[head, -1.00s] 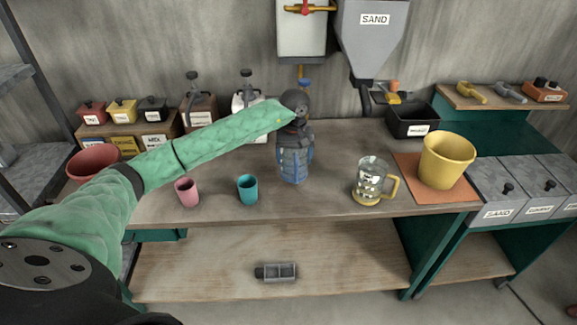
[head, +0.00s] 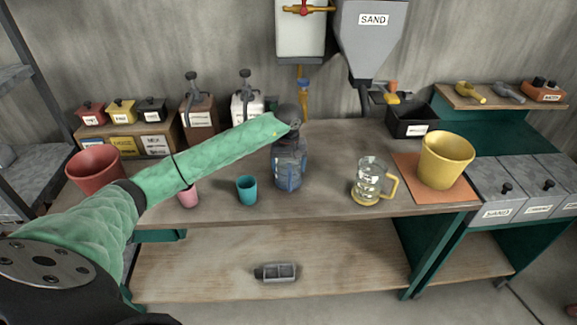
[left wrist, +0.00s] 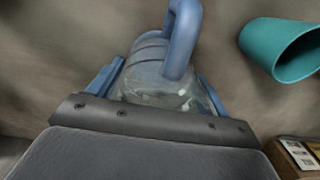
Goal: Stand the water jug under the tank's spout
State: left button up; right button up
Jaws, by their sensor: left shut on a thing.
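The water jug (left wrist: 155,75) is clear with a blue handle, seen between the blue fingers of my left gripper (left wrist: 160,88) in the left wrist view. The gripper is shut on it. In the head view the jug (head: 289,174) is upright over the middle of the bench, partly hidden by my left gripper (head: 290,150). I cannot tell whether its base touches the bench. My right gripper is not in view.
A teal cup (head: 247,190) stands close left of the jug, and also shows in the left wrist view (left wrist: 285,48). A pink cup (head: 188,196) is partly behind my arm. A glass jug with yellow handle (head: 368,183) stands to the right. Bench (head: 330,150) is clear between.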

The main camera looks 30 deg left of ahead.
pick_arm(q)
jog(key=o, duration=1)
jog(key=shift+f, duration=0.1)
jog(key=shift+o, duration=0.2)
jog(key=shift+r, duration=0.2)
